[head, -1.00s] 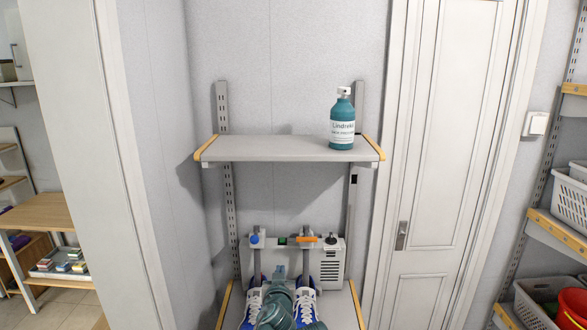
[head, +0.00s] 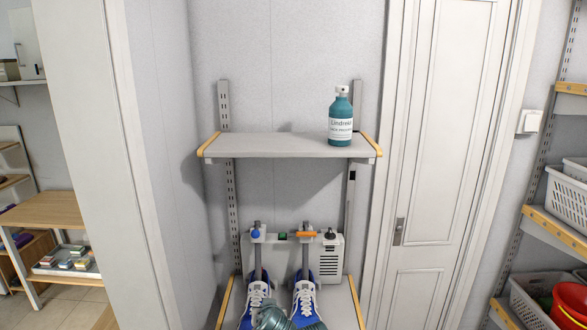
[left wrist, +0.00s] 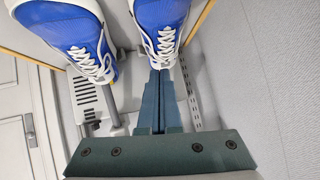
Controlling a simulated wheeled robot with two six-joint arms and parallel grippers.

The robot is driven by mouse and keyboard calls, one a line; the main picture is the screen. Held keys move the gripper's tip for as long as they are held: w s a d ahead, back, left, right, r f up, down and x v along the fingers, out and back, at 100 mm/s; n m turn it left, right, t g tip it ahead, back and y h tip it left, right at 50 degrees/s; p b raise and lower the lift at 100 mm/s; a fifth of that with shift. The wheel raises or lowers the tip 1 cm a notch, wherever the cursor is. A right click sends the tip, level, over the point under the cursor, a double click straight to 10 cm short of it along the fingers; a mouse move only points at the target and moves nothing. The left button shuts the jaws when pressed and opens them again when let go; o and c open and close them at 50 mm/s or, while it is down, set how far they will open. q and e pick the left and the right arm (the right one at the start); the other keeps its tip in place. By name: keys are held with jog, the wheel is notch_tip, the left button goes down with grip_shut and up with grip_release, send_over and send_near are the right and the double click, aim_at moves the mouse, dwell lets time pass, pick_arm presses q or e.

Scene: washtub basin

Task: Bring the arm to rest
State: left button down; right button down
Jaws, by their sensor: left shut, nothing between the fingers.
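My left gripper (left wrist: 158,100) is shut and empty in the left wrist view, with its two teal fingers together. Its tips are close to the right-hand shoe in that view; I cannot tell whether they touch. In the head view a teal part of my arm (head: 285,318) shows at the bottom edge, low in front of the shoes, and the fingertips cannot be made out. My right gripper is in neither view.
A pair of blue and white shoes (head: 304,303) is by the posts of a pale grey device (head: 330,262) on the lower shelf. A teal bottle (head: 340,120) stands on the upper shelf (head: 270,146). A white door (head: 440,150) is to the right.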

pick_arm(q)
jog(key=s+f+m+g, duration=0.1)
jog(key=s+f+g, duration=0.2)
jog(key=s, duration=0.4)
jog(key=s+d+f+m+g+h, duration=0.1)
jog(key=s+f+m+g, duration=0.1)
jog(key=s, duration=0.5)
jog(key=s+d+f+m+g, duration=0.1)
jog(key=s+f+g, duration=0.3)
jog(key=s, duration=0.3)
jog(key=shift+g, duration=0.8)
